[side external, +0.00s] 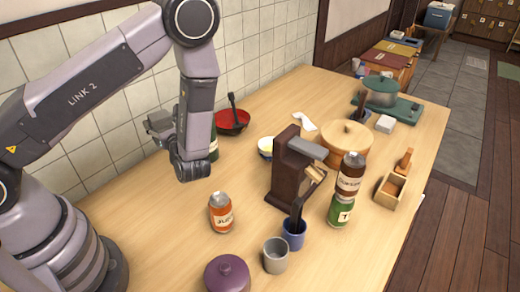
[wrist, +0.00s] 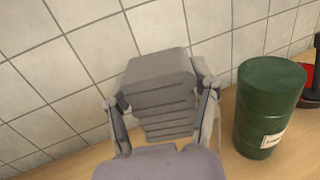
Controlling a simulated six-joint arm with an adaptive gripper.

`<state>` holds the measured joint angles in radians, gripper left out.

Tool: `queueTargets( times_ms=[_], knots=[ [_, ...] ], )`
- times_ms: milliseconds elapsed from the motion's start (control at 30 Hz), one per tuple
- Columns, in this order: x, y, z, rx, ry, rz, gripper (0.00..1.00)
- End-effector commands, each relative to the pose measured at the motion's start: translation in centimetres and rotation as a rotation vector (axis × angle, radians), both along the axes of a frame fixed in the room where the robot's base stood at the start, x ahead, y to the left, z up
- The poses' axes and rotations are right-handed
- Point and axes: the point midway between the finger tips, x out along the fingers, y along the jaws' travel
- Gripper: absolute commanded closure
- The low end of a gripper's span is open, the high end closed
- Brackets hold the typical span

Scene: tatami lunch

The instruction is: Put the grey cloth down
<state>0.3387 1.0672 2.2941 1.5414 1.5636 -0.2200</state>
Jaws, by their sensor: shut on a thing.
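The grey cloth (wrist: 160,85) is a folded, layered bundle between the two fingers of my gripper (wrist: 163,108) in the wrist view. My gripper is shut on it, with a finger on each side. White wall tiles fill the view behind it, and the table shows below. In the side external view my gripper (side external: 160,126) is near the tiled wall, above the back left of the table (side external: 165,235). The cloth is small and hard to separate from the grey fingers there.
A dark green can (wrist: 267,108) stands close to the right of my gripper. A red bowl (side external: 231,122) with a black utensil is beyond it. An orange jar (side external: 221,213), a brown dispenser (side external: 285,172) and a purple lidded pot (side external: 228,275) stand nearer. The table's left part looks clear.

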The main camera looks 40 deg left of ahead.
Motion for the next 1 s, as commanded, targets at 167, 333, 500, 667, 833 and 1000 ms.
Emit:
queueTargets(
  times_ms=[167,333,500,667,833,1000],
  knots=[
    [5.0,-4.8,2.3,-0.001,-0.008,-0.18,0.76],
    [7.5,-7.8,3.9,0.0,-0.003,-0.284,0.76],
    [8.3,-8.3,4.6,0.022,0.002,-0.375,0.76],
    [8.5,-7.9,4.7,0.042,0.004,-0.55,0.76],
    [8.2,-8.3,4.5,0.019,0.003,-0.707,0.76],
    [8.1,-8.6,4.3,0.0,0.0,-0.764,0.76]
  ],
)
